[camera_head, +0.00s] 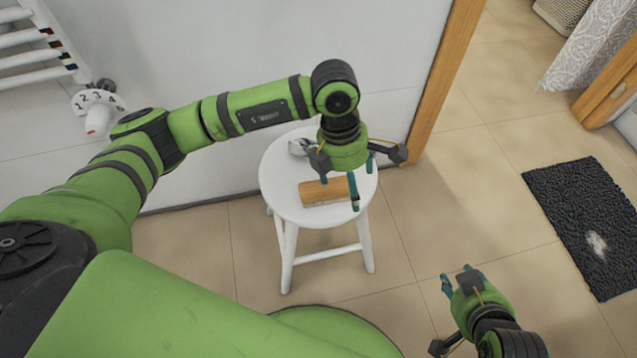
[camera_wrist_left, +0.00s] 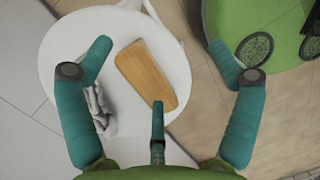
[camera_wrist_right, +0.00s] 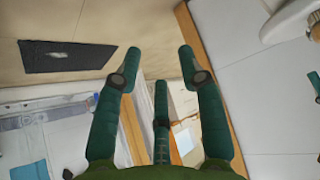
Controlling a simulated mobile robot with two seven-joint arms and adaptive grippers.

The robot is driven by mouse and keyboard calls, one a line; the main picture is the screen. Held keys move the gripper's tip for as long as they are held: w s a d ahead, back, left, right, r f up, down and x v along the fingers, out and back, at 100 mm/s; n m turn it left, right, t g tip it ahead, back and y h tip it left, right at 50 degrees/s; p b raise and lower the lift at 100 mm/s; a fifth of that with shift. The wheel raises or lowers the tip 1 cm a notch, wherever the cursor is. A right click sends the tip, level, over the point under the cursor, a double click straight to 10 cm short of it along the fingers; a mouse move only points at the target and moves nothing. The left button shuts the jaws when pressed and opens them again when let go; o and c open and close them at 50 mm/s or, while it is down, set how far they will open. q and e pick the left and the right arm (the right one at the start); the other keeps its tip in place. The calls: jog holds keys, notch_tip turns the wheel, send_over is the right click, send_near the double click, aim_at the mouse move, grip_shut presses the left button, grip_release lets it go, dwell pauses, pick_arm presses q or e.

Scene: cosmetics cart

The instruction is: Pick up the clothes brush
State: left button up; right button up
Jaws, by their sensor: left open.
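The clothes brush (camera_head: 325,191) has a wooden back and lies on the white round stool (camera_head: 284,196). My left gripper (camera_head: 356,178) is above the stool, over the right part of the brush. In the left wrist view the brush (camera_wrist_left: 146,74) lies between the spread fingers of my left gripper (camera_wrist_left: 158,75), with the third finger near its lower end. The left gripper is open and holds nothing. My right gripper (camera_head: 462,284) is low at the right, away from the stool. In the right wrist view its fingers (camera_wrist_right: 160,75) are spread with nothing between them.
A grey crumpled cloth-like item (camera_wrist_left: 98,108) lies on the stool beside the brush; it is partly hidden in the head view. A wall and a wooden door frame (camera_head: 443,85) stand behind the stool. A dark mat (camera_head: 575,215) lies on the tiled floor at right.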

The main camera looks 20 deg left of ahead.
aim_at(327, 192)
pick_arm(q)
jog(key=a, duration=0.1)
jog(key=w+a+y, duration=0.1)
jog(key=a, duration=0.1)
jog(key=a+y, duration=0.1)
jog(key=a, duration=0.1)
jog(key=shift+w, duration=0.35)
jog(key=shift+a+f, duration=0.1)
jog(key=shift+f, duration=0.5)
jog(key=shift+f+b, duration=0.35)
notch_tip(327, 192, down, 5)
jog(key=shift+r+b, duration=0.15)
jog(key=shift+b, duration=0.5)
jog(key=c, duration=1.4)
pick_arm(e)
jog(key=w+a+r+t+y, duration=0.1)
jog(key=w+a+r+t, duration=0.1)
jog(key=r, duration=0.3)
jog(key=w+a+r+n+t+y, duration=0.1)
jog(key=w+a+r+t, duration=0.1)
jog(key=w+r+t, duration=0.2)
jog(key=shift+w+a+r+t+y, duration=0.3)
jog(key=shift+w+a+r+t, duration=0.05)
jog(key=shift+w+a+t, duration=0.1)
